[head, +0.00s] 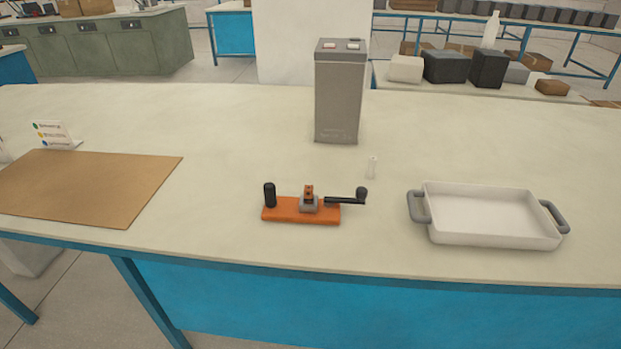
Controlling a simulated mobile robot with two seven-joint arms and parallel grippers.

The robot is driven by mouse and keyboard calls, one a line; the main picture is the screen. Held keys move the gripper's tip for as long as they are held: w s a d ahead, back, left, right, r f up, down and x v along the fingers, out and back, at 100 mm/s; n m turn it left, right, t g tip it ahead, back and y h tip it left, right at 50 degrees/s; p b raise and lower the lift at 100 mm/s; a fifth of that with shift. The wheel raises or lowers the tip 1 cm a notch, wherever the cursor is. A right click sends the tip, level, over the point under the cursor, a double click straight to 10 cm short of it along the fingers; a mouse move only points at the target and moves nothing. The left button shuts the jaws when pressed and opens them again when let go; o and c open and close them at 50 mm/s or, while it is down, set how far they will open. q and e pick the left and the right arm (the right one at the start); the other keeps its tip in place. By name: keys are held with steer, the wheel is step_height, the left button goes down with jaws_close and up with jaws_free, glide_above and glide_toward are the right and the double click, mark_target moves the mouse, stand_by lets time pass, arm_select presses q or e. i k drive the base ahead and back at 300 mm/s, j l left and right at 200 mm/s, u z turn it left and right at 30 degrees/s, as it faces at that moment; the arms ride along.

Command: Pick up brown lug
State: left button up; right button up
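A small brown lug (309,192) stands upright in a grey holder (309,205) on an orange base (285,214). The base sits near the front middle of the table. A black upright knob (269,194) is at the base's left end. A black crank handle (345,198) sticks out to the right of the holder. Neither of my grippers shows in the head view.
A tall grey box (339,95) stands behind the orange base. A white tray (433,234) with grey handles is at the right. A brown mat (90,187) and a small sign (52,133) are at the left.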

mark_target(309, 191)
steer(key=i+j+z, duration=0.15)
steer(key=z, duration=0.25)
steer(key=j+z, duration=0.4)
steer(key=i+j+z, duration=0.1)
steer(key=j+z, duration=0.3)
